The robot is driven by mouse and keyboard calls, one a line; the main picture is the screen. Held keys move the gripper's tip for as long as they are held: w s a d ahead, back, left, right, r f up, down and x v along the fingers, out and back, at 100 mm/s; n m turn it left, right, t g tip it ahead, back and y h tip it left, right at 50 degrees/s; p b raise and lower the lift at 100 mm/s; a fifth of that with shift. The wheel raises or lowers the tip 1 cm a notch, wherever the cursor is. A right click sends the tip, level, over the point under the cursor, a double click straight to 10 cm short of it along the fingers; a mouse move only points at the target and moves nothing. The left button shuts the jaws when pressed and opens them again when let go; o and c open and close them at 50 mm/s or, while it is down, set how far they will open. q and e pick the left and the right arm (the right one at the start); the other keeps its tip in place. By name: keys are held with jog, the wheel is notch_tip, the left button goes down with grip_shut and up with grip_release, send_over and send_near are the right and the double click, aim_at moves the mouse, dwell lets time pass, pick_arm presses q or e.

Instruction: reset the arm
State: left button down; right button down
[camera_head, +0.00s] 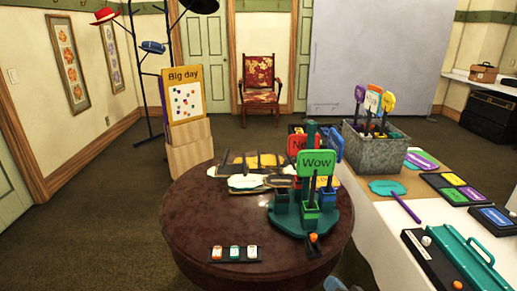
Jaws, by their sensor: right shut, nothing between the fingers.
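My right gripper (338,284) shows only in part at the bottom edge, right of the round brown table's front. It is shut and empty, apart from the things on the table. Most of it and its arm are cut off by the frame. My left gripper is not in view.
The round table (192,222) bears a green stand (288,216) with a green "Wow" sign (316,163) and other signs, plus a small three-button panel (235,253). At right, a white table (385,235) holds a grey bin (372,148) and a green-handled device (455,258). Carpet lies open at left.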

jog(key=s+d+f+n+g+h, duration=0.1)
jog(key=s+d+f, duration=0.1)
jog(key=s, duration=0.6)
jog(key=s+d+f+n+g+h+p, duration=0.1)
jog(key=s+d+f+n+g+h, duration=0.1)
jog(key=s, duration=0.7)
jog(key=s+d+f+n+g+h, duration=0.1)
jog(key=s+d+f+n+h, duration=0.1)
jog(key=s, duration=0.7)
jog(key=shift+d+f+g, duration=0.3)
jog(key=shift+d+f, duration=0.2)
jog(key=shift+d, duration=0.55)
